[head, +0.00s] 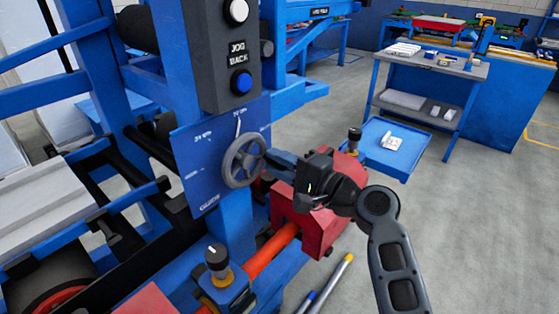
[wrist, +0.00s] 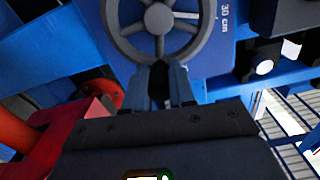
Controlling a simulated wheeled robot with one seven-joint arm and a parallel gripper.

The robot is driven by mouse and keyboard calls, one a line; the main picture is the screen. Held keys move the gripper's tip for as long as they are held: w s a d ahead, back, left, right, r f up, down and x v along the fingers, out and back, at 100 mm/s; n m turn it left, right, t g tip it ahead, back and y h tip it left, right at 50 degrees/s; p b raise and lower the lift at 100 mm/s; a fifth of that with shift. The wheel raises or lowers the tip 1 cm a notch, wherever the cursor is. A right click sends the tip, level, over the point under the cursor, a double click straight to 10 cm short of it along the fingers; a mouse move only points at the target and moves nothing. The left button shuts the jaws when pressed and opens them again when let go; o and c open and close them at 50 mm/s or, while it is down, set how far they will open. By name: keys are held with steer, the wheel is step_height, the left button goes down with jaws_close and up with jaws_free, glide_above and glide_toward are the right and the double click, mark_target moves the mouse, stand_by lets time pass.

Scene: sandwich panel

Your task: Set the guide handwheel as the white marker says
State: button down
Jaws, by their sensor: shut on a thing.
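The grey guide handwheel (head: 232,165) is mounted on a blue panel (head: 190,160) lettered "GUIDE", with small white scale labels around the wheel. A short white line (head: 238,126) sits on the panel just above the wheel. In the wrist view the handwheel (wrist: 158,19) shows its hub, spokes and lower rim, with a "30 cm" label (wrist: 224,18) at its right. My gripper (head: 268,158) reaches the wheel's right side from the right. In the wrist view my gripper's fingers (wrist: 161,72) are shut on the rim, and they hide part of it.
A grey box with a "JOG BACK" label and a blue button (head: 241,81) stands above the panel. A red block (head: 312,230) and an orange-red roller (head: 274,248) lie below my gripper. A blue tray (head: 378,158) is at right.

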steer(key=shift+f, duration=0.15)
steer(key=c, duration=0.9)
jaws_free()
steer(key=shift+c, duration=0.2)
steer(key=b+v, duration=0.1)
steer(key=v, duration=0.6)
steer(key=shift+s+d, duration=0.25)
steer(key=shift+d, duration=0.1)
